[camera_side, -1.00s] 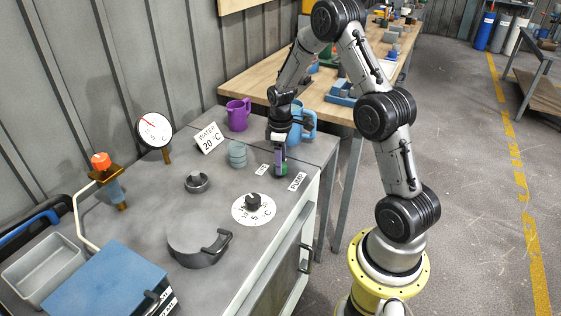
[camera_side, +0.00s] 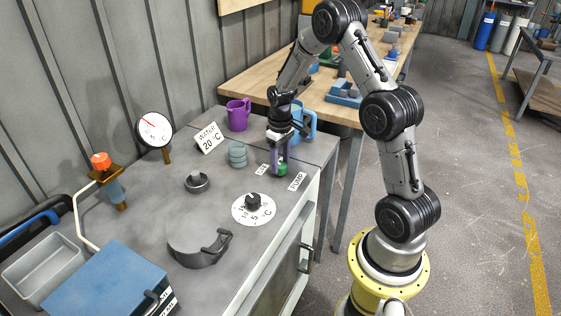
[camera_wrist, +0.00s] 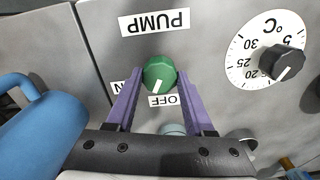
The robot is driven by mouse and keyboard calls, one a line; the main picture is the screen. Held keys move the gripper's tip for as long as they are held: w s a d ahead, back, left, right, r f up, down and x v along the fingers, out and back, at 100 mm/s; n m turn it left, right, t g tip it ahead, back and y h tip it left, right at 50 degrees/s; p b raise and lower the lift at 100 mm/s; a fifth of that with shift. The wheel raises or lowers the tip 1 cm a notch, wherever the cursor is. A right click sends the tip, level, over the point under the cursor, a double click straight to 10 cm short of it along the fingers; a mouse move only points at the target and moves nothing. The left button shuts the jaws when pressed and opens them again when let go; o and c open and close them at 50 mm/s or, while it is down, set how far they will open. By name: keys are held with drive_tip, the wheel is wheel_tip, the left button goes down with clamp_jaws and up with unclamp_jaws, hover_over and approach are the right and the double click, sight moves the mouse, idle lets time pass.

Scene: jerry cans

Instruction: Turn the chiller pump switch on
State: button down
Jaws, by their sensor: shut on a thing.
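The pump switch is a green round knob (camera_wrist: 158,73) with a white pointer line. In the wrist view the pointer aims down and slightly left, towards the left end of the OFF label (camera_wrist: 163,100). The ON label (camera_wrist: 118,87) is left of the knob, partly hidden by a finger. The PUMP label (camera_wrist: 154,22) reads upside down above it. My gripper (camera_wrist: 160,76) has its purple fingers on both sides of the knob and is shut on it. In the side view my gripper (camera_side: 279,163) reaches down onto the green knob (camera_side: 283,169) near the cabinet's right edge.
A temperature dial (camera_side: 253,208) with a black knob is close to the pump switch. Stacked grey-green discs (camera_side: 237,154) stand left of my gripper. A blue jug (camera_side: 304,125) and a purple mug (camera_side: 238,115) are behind it. A 20 °C card (camera_side: 209,138) stands nearby.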

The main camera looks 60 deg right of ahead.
sight(280, 165)
drive_tip(key=m, duration=0.6)
drive_tip(key=shift+r, duration=0.1)
drive_tip(key=shift+w+m, duration=0.1)
drive_tip(key=shift+m, duration=0.3)
drive_tip(key=shift+c, duration=1.4)
unclamp_jaws()
wheel_tip(280, 165, up, 14)
drive_tip(key=shift+a, duration=0.1)
